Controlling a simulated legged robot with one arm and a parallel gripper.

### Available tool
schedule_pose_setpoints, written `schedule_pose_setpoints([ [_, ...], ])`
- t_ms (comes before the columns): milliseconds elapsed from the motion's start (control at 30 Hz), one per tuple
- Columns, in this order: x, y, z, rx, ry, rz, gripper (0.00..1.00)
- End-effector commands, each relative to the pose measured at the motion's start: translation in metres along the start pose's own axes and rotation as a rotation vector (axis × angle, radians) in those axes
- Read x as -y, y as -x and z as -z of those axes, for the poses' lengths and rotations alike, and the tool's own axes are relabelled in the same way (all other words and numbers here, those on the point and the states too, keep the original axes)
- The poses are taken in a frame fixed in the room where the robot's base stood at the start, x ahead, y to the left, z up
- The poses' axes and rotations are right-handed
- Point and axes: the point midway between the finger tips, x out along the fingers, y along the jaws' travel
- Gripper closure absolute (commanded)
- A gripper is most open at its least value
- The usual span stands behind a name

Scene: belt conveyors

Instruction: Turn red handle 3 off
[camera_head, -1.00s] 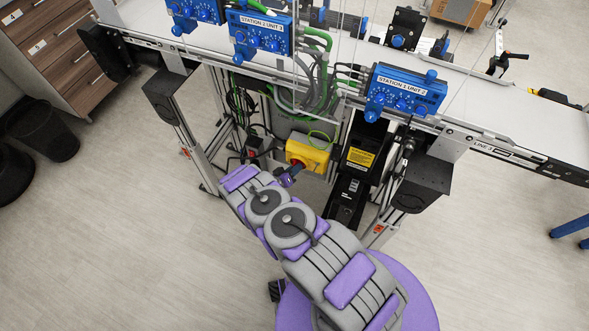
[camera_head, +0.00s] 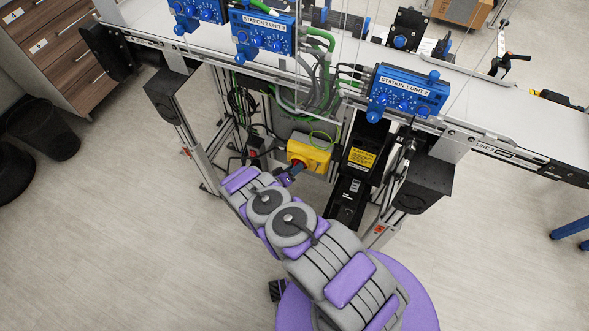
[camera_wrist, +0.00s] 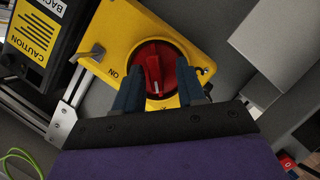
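The red handle (camera_wrist: 153,75) is a round rotary knob on a yellow switch box (camera_wrist: 118,28), seen close up in the wrist view. "ON" is printed beside the knob. The yellow box also shows under the conveyor in the head view (camera_head: 310,154). My gripper (camera_wrist: 160,88) is open, with one dark finger at the left side of the knob and the other at its lower right. Whether the fingers touch the knob cannot be told.
A black unit with a yellow caution label (camera_head: 362,159) stands right of the box. Blue station units (camera_head: 407,92) sit on the conveyor edge above. Green and grey cables (camera_head: 318,85) hang behind the box. A grey metal latch (camera_wrist: 92,53) juts from the box edge.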

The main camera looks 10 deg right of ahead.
Motion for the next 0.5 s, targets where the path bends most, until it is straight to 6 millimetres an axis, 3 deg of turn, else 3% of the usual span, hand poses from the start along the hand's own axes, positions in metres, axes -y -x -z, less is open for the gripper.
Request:
schedule_pose_setpoints([
  [267,-0.002,0.002,-0.001,0.003,-0.001,-0.001,0.61],
  [500,-0.002,0.038,0.0,0.002,0.002,0.001,0.61],
])
